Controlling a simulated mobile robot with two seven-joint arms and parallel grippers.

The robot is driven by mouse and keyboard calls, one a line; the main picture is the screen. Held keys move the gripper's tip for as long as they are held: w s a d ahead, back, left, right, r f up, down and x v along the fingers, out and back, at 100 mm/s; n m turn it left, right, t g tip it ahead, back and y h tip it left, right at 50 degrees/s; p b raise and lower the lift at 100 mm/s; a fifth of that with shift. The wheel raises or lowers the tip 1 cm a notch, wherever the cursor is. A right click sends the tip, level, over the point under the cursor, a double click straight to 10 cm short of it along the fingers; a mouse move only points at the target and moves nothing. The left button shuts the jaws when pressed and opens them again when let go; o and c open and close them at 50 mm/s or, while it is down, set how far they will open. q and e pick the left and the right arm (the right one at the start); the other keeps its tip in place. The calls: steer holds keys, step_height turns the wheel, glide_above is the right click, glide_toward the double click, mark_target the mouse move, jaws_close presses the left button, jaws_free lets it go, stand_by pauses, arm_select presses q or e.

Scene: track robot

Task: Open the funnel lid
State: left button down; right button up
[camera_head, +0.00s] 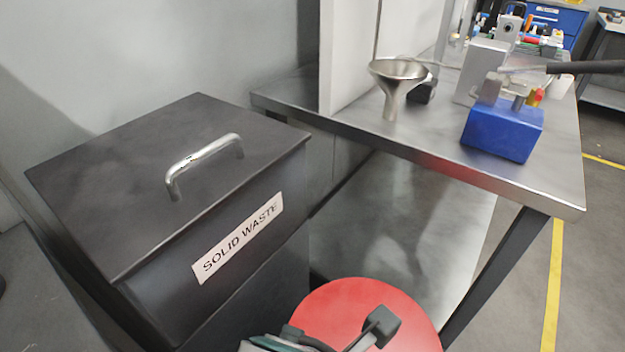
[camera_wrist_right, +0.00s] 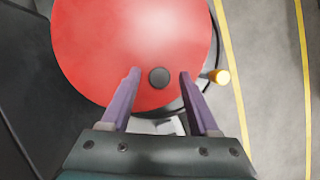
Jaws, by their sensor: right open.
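A round red lid (camera_head: 345,305) is at the bottom of the head view, low in front of the metal table. It also fills the upper part of the right wrist view (camera_wrist_right: 95,40), with a small round dark knob (camera_wrist_right: 159,79) on it. My right gripper (camera_wrist_right: 159,72) is open over the lid, its purple fingers on either side of the knob with gaps on both sides. Whether the fingers reach down to the knob's height I cannot tell. In the head view parts of my right gripper overlap the lid's lower edge. My left gripper is not in view.
A dark bin (camera_head: 100,180) labelled SOLID WASTE, with a metal handle, stands left of the lid. The metal table (camera_head: 540,185) holds a steel funnel (camera_head: 397,80) and a blue block (camera_head: 500,132). A yellow-tipped part (camera_wrist_right: 218,76) sticks out beside the lid.

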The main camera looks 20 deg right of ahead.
jaws_close()
stand_by(0.6)
stand_by(0.9)
